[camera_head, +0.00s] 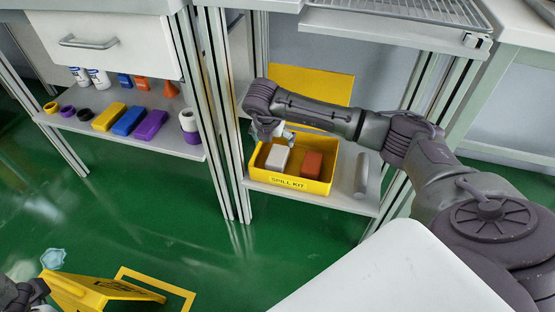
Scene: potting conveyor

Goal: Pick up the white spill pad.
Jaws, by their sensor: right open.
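The white spill pad (277,158) lies in the left part of the yellow spill kit bin (288,184), on the lower shelf of the middle bench. My right arm reaches in from the right, and my right gripper (282,132) is open just above and behind the pad. It looks apart from the pad, though the dark wrist hides part of the fingers. A red-brown block (312,164) lies in the bin to the right of the pad. Only a dark piece of my left arm shows at the lower left corner; its gripper is not seen.
The yellow lid (312,88) stands open behind the bin. A grey cylinder (361,175) is to its right. Metal posts flank the shelf. The left shelf (185,146) holds coloured blocks, rings and bottles. A yellow folded sign (100,290) and a pale blue object (53,259) are at lower left.

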